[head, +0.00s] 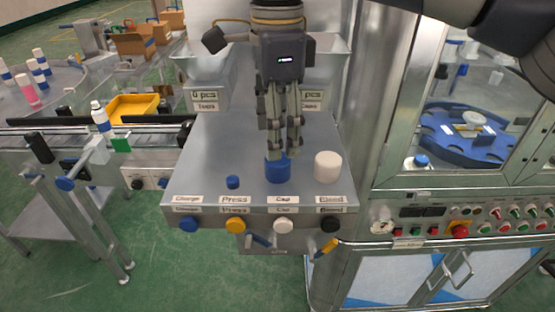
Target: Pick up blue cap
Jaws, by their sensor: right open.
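The larger blue cap (277,172) stands on the grey metal worktop, behind the "Cap" label. My right gripper (284,156) points straight down from above, with its fingertips at the top of this cap. The fingers are open, and they hide part of the cap's upper rim. I cannot tell whether they touch it. A smaller blue piece (233,182) stands to the left, behind the "Press" label. A white cylinder (328,166) stands close to the right of the blue cap. My left gripper is not in view.
The worktop (205,160) is clear on its left. Two metal bins (205,65) stand at its back. Coloured knobs (236,226) line the front edge. A glass-windowed machine (470,110) stands right. A conveyor with a bottle (100,117) and yellow tray (133,108) lies left.

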